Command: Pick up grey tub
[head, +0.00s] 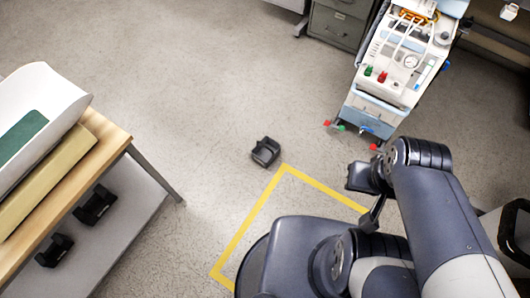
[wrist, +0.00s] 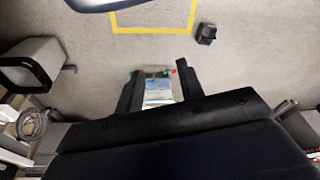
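A small dark grey tub (head: 265,152) sits on the bare floor near the middle of the head view, just outside the yellow floor marking. It also shows in the wrist view (wrist: 206,33), at the upper right. My gripper (wrist: 158,78) is open and empty, its two dark fingers apart with the medical cart visible beyond the gap. In the head view my arm is at the right, and its end is to the right of the tub, well apart from it. Two similar dark tubs rest on the lower shelf of the table at left, one here (head: 95,205) and one here (head: 55,250).
A medical cart (head: 395,75) stands at the upper right. A wooden-topped table (head: 105,135) with a lower shelf is at left. A drawer cabinet (head: 340,22) is at the back. A bin with a black rim (wrist: 30,65) is at the left of the wrist view. Floor around the tub is clear.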

